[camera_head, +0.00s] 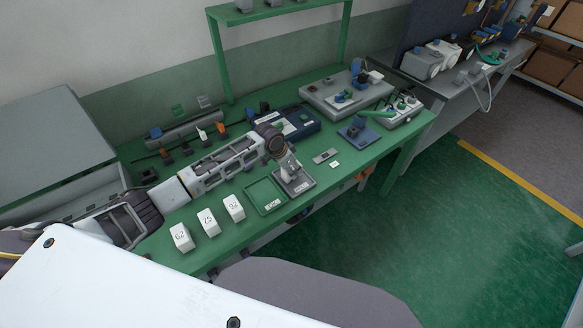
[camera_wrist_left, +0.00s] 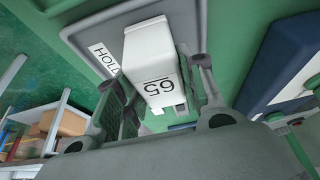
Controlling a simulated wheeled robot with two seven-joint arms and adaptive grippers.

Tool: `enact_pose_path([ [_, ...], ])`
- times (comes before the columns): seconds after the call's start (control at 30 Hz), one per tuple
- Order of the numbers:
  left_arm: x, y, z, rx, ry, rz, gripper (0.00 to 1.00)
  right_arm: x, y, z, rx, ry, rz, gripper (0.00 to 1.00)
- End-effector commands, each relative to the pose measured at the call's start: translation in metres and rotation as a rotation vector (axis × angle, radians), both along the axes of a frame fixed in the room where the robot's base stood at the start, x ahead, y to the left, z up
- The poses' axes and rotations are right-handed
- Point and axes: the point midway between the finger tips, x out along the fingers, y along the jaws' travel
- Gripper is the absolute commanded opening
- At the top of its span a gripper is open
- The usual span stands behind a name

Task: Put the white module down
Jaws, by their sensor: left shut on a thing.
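The module is between the two fingers (camera_wrist_left: 165,92) in the left wrist view. It is over a grey tray (camera_head: 304,186) on the green bench, and that tray also shows in the wrist view (camera_wrist_left: 90,38) with a label that starts "HOL". I cannot tell whether the module touches the tray. In the head view the gripper hides most of the module. My right gripper is not in view.
Three numbered white boxes (camera_head: 208,222) stand in a row at the bench's front edge. An empty-looking green tray (camera_head: 265,195) lies just left of the grey tray. A blue fixture (camera_head: 358,133) and small flat parts (camera_head: 325,156) are to the right. Bare green bench (camera_head: 340,178) lies between.

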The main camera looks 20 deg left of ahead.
Motion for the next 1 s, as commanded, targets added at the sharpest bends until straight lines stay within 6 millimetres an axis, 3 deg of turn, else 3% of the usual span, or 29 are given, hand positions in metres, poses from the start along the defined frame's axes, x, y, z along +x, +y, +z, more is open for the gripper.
enact_pose_path([
  [0.43,0.0,-0.0001,-0.0036,0.0,0.0,0.001,0.0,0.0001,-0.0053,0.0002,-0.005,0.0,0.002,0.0],
  [0.47,-0.0001,-0.0001,-0.0036,0.0,0.0,0.001,0.42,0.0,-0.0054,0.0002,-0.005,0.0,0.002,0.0],
  [0.6,-0.0001,0.0,-0.0035,0.0,0.0,0.0,0.6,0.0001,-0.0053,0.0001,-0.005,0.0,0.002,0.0],
  [1.0,0.0001,-0.0001,-0.0016,-0.001,-0.001,0.0,0.6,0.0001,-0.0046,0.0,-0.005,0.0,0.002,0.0],
])
